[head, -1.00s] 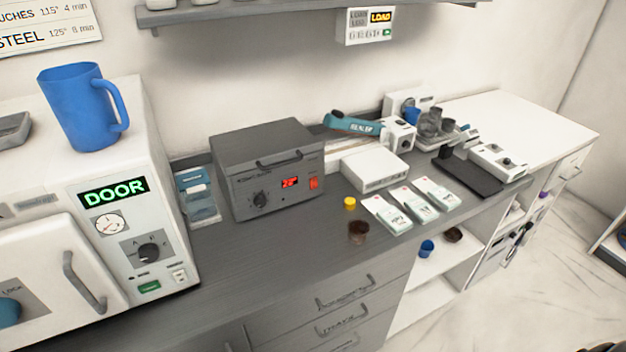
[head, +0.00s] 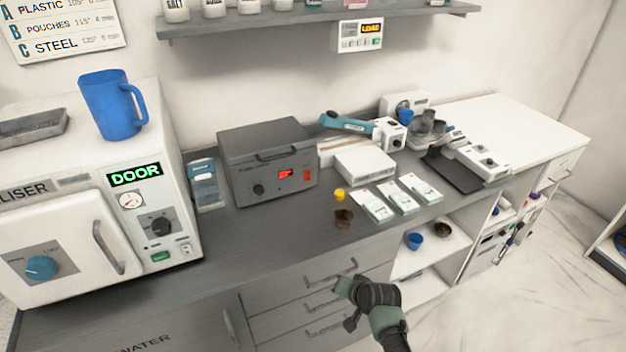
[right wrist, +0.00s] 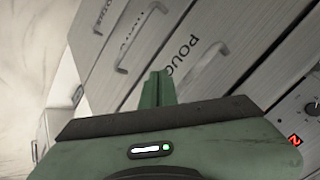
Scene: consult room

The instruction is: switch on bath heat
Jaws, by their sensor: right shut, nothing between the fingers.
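The bath is most likely the grey box (head: 265,162) with a lid handle on the counter. Its front has a dark knob (head: 258,189), a lit red display (head: 286,174) and a small red switch (head: 307,175). Whether the switch is on or off is too small to tell. My right gripper (head: 345,285) is shut and empty, in front of the drawers, below and to the right of the box and apart from it. Its green fingers (right wrist: 158,88) are together in the right wrist view, pointing at the drawer fronts. My left gripper is not in view.
A steriliser (head: 160,215) with a blue jug (head: 112,105) on top stands left. A yellow cap (head: 339,194), a brown cup (head: 343,217) and white packs (head: 405,197) lie right of the box. Drawer handles (head: 330,281) stick out near my gripper. Counter before the box is clear.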

